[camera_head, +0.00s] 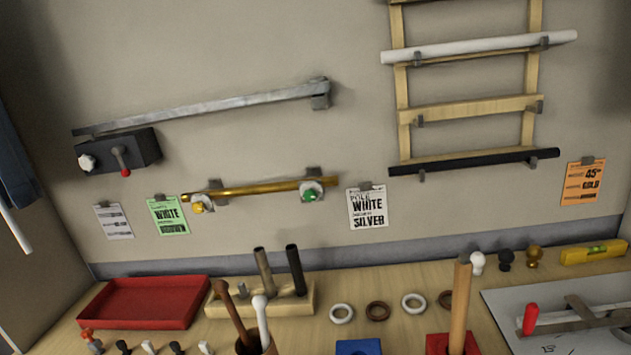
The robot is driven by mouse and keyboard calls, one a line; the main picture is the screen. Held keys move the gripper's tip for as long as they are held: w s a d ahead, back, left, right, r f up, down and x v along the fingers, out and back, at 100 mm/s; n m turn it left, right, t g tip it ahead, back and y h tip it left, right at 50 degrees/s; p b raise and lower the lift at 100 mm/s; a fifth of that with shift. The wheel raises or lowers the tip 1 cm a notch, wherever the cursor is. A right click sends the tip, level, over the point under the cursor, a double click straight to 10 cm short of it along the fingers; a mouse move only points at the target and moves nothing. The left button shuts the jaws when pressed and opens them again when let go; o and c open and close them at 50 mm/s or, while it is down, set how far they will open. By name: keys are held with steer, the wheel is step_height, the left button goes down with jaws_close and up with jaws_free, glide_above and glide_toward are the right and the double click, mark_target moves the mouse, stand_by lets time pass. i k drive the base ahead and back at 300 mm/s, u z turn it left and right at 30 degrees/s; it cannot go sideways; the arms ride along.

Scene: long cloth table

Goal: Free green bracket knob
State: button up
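The green knob (310,196) sits on the front of the right wall bracket (326,183). This bracket holds the right end of a gold rod (258,188) that runs nearly level along the wall. A yellow knob (197,208) sits on the left bracket, at the rod's other end. The rod is in both brackets. No part of my gripper shows in this view, so its opening and distance from the knob cannot be seen.
Paper cards, green (169,215) and white (367,207), hang beside the brackets. A rack (470,107) holds rods at right. Below, the table carries a red tray (150,303) and upright rods (296,270).

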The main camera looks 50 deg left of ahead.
mark_target(310, 195)
steer(key=u, duration=0.5)
steer(key=i, duration=1.05)
steer(key=u, duration=0.7)
steer(key=k, duration=0.75)
steer(key=u, duration=0.2)
steer(key=i, duration=0.8)
steer(key=z, duration=0.1)
